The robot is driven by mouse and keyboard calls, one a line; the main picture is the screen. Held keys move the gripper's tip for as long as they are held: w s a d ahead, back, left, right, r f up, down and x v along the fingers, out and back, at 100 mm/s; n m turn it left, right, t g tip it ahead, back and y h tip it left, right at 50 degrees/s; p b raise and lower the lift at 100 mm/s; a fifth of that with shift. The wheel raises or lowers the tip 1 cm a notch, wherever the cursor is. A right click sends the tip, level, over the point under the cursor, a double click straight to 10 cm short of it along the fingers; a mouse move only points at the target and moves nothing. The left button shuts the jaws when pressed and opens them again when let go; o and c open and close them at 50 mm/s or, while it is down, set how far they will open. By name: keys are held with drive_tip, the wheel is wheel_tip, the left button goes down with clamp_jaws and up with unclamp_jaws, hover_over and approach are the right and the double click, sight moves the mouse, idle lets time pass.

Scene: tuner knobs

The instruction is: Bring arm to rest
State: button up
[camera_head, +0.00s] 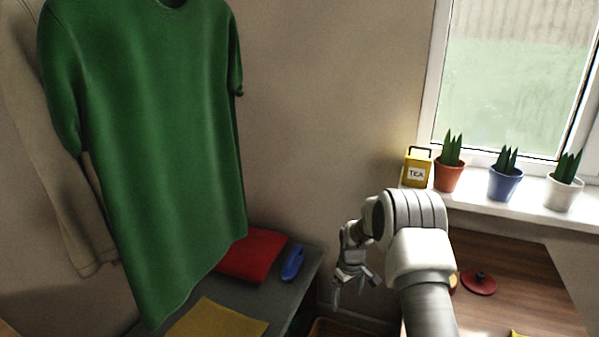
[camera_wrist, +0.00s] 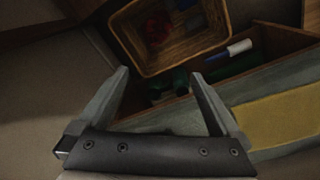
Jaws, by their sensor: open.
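My gripper (camera_head: 350,287) hangs at the end of my bent arm in the head view, pointing down over the gap between the grey bench and the wooden table. In the wrist view my gripper (camera_wrist: 160,82) shows both fingers spread apart with nothing between them. Beyond the fingertips lies a wicker basket (camera_wrist: 190,58) with something red inside. No tuner knobs can be made out in either view.
A green shirt (camera_head: 160,130) hangs at left above the grey bench (camera_head: 300,290), which holds a red cloth (camera_head: 255,256), a blue object (camera_head: 293,263) and a yellow cloth (camera_head: 215,320). The wooden table (camera_head: 520,290) has a red lid (camera_head: 478,284).

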drive_tip(key=s+r+m+t, duration=0.1)
drive_tip(key=s+r, duration=0.3)
drive_tip(key=r, duration=0.5)
drive_tip(key=s+r+m+t, duration=0.1)
drive_tip(key=s+r, duration=0.2)
drive_tip(key=r, duration=0.6)
drive_tip(key=s+r+m, duration=0.1)
drive_tip(key=s+r, duration=0.3)
drive_tip(key=r, duration=0.5)
drive_tip(key=s+r+m+t, duration=0.2)
drive_tip(key=s+r, duration=0.2)
drive_tip(key=s, duration=0.9)
drive_tip(key=s+r+m+t, duration=0.15)
drive_tip(key=s+r, duration=0.25)
drive_tip(key=s, duration=0.9)
wheel_tip(320, 180, up, 23)
drive_tip(key=p, duration=2.2)
